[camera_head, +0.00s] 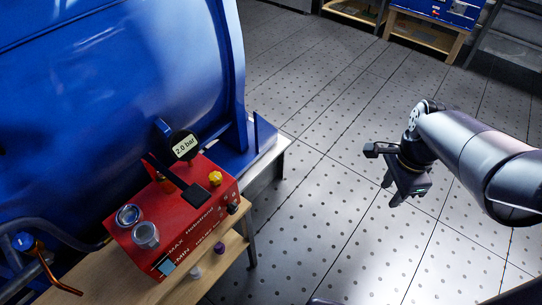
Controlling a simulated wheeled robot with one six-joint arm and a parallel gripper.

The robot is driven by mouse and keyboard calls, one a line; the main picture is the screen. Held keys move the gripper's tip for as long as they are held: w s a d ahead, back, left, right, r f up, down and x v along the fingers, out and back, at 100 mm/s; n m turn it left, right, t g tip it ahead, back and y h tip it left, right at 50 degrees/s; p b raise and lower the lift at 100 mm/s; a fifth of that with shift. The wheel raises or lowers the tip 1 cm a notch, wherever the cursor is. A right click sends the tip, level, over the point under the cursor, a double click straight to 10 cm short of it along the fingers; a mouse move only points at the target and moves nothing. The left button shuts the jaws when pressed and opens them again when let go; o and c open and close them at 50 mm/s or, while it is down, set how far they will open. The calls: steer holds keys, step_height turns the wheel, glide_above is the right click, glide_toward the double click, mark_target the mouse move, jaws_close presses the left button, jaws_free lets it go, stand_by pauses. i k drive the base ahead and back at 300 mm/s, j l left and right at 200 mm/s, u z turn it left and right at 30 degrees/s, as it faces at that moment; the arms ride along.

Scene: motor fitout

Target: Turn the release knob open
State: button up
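A red control box (190,238) stands on a wooden shelf in front of a large blue machine, at the left of the head view. A yellow knob (215,178) sits on its top, and a small black knob (232,208) is on its right end. I cannot read which one is the release knob. A round gauge (186,148) above the box reads 2.0 bar. My gripper (391,193) hangs over the floor at the right, well away from the box. Its two fingers look apart, with nothing between them.
The blue machine (110,100) fills the upper left. Two metallic round fittings (137,225) stand on the box's left end. A purple cap (219,247) is by its front edge, and a copper-coloured pipe (58,278) is at lower left. The perforated floor (320,215) between box and gripper is clear.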

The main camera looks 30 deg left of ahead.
mark_target(215, 178)
steer(key=i+u, duration=0.2)
steer(key=u, duration=0.15)
steer(key=i+u, duration=0.2)
steer(key=u, duration=0.15)
steer(key=i+l+u, duration=0.15)
steer(key=u, duration=0.2)
steer(key=i+u, duration=0.2)
steer(key=u, duration=0.25)
steer(key=i+u, duration=0.15)
steer(key=u, duration=0.25)
steer(key=i+l+u, duration=0.2)
steer(key=u, duration=0.25)
steer(key=i+l+u, duration=0.1)
steer(key=u, duration=0.35)
steer(key=l, duration=0.1)
